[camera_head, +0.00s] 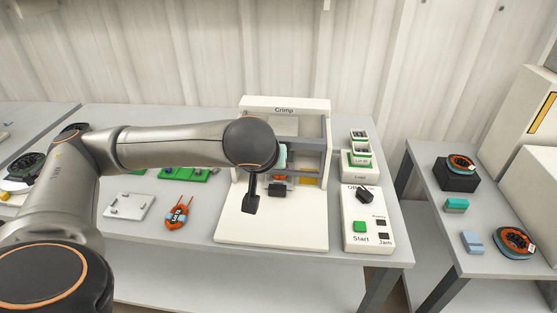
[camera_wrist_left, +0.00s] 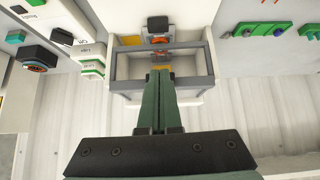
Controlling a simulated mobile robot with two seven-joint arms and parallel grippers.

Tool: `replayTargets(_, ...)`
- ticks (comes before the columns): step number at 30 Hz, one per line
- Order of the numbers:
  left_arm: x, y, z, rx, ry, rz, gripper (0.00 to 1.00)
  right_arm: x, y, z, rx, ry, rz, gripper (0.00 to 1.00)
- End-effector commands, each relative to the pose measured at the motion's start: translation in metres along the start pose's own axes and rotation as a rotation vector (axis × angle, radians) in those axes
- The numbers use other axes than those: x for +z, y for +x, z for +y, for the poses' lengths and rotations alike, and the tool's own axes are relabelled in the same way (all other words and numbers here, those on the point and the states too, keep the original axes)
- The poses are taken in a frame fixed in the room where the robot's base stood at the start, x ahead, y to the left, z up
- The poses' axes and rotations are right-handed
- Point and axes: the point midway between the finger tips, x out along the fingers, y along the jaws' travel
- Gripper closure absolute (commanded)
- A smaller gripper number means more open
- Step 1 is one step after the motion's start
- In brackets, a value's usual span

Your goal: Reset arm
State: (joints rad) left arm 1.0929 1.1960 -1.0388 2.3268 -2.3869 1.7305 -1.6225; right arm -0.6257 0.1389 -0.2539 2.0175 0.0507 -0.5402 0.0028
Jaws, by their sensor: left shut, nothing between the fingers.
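My left arm reaches in from the left in the head view and ends in front of the white Crimp machine (camera_head: 284,106). Its rounded wrist covers part of the machine's opening, and the fingertips are mostly hidden there. In the left wrist view my left gripper (camera_wrist_left: 160,74) has its two green fingers together with nothing between them. They point at the grey frame of the Crimp machine (camera_wrist_left: 190,57). I cannot tell whether they touch it. A dark block and orange part (camera_wrist_left: 158,39) show inside the machine beyond the fingertips. My right gripper is not in view.
A control box (camera_head: 362,225) with a green Start button and black knob stands right of the machine. Small white-and-green boxes (camera_head: 359,160) are behind it. A side table (camera_head: 480,188) holds coils.

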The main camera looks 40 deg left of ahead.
Motion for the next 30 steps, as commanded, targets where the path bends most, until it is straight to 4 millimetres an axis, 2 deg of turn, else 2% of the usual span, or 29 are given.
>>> replayTargets(8, 0.003, -0.001, 0.0, 0.001, -0.001, -0.002, 1.0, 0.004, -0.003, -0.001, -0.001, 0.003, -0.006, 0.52)
replayTargets(11, 0.016, 0.002, 0.01, 0.036, -0.011, -0.051, 1.0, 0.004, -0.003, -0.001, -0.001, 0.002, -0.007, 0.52)
replayTargets(14, 0.053, 0.005, 0.036, 0.125, -0.051, -0.188, 1.0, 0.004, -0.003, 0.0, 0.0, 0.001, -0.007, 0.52)
replayTargets(17, 0.11, -0.002, 0.075, 0.25, -0.145, -0.426, 1.0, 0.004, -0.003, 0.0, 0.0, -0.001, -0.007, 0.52)
replayTargets(18, 0.134, -0.011, 0.092, 0.3, -0.199, -0.542, 1.0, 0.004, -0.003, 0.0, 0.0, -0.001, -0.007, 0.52)
replayTargets(20, 0.17, -0.029, 0.117, 0.366, -0.297, -0.732, 1.0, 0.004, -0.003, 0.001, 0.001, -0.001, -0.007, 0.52)
replayTargets(21, 0.191, -0.045, 0.133, 0.4, -0.375, -0.868, 1.0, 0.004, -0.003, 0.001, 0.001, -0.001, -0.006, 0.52)
replayTargets(23, 0.217, -0.074, 0.156, 0.439, -0.513, -1.091, 1.0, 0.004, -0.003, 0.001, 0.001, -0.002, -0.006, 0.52)
replayTargets(24, 0.231, -0.098, 0.172, 0.452, -0.624, -1.257, 1.0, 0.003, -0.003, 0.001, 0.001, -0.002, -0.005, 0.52)
replayTargets(27, 0.238, -0.15, 0.204, 0.426, -0.938, -1.672, 1.0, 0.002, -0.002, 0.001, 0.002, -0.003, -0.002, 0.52)
replayTargets(29, 0.228, -0.173, 0.219, 0.367, -1.148, -1.915, 1.0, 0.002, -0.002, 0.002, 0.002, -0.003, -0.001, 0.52)
replayTargets(30, 0.217, -0.182, 0.227, 0.308, -1.297, -2.074, 1.0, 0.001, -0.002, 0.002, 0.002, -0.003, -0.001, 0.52)
